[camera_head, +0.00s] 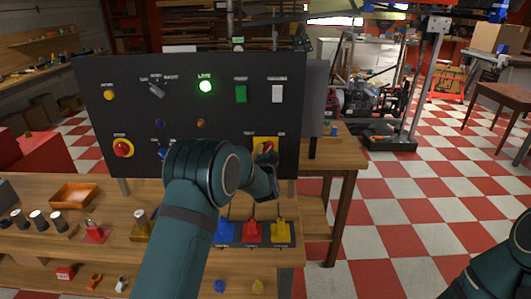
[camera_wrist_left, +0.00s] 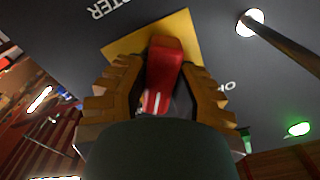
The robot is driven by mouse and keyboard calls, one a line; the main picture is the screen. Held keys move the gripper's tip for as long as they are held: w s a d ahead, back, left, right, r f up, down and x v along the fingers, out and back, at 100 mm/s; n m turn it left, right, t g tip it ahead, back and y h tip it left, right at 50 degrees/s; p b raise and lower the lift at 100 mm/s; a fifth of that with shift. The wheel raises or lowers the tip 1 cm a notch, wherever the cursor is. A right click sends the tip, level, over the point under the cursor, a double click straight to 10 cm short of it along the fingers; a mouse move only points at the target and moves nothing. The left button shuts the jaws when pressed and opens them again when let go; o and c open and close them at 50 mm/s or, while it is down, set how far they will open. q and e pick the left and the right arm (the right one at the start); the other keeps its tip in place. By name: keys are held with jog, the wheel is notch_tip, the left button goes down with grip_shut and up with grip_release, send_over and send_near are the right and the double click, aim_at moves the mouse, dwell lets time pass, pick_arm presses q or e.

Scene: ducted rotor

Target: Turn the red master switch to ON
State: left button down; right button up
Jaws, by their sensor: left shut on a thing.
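The red master switch (camera_head: 267,146) sits on a yellow plate (camera_head: 257,140) at the lower right of the black panel (camera_head: 190,110). My left gripper (camera_head: 266,160) is at the switch, its arm coming up from below and hiding part of the panel. In the left wrist view the red handle (camera_wrist_left: 164,62) stands between the two brown-gold fingers, and the left gripper (camera_wrist_left: 164,82) is shut on it. The lettering beside the yellow plate (camera_wrist_left: 122,46) is partly hidden. I cannot tell from these frames exactly which position the handle is at.
A green lamp (camera_head: 205,86) is lit on the panel. A red stop knob (camera_head: 123,148) and green (camera_head: 241,94) and white (camera_head: 278,94) switches are nearby. Blue, red and yellow items (camera_head: 252,231) stand on the wooden bench below. Open checkered floor (camera_head: 400,210) lies right.

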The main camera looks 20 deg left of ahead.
pick_arm(q)
jog(key=shift+r+m, duration=0.2)
jog(key=shift+m, duration=0.9)
jog(key=shift+a, duration=0.1)
jog(key=c, duration=0.7)
grip_release()
jog(key=shift+f, duration=0.1)
jog(key=shift+c, duration=0.2)
jog(key=v, duration=1.2)
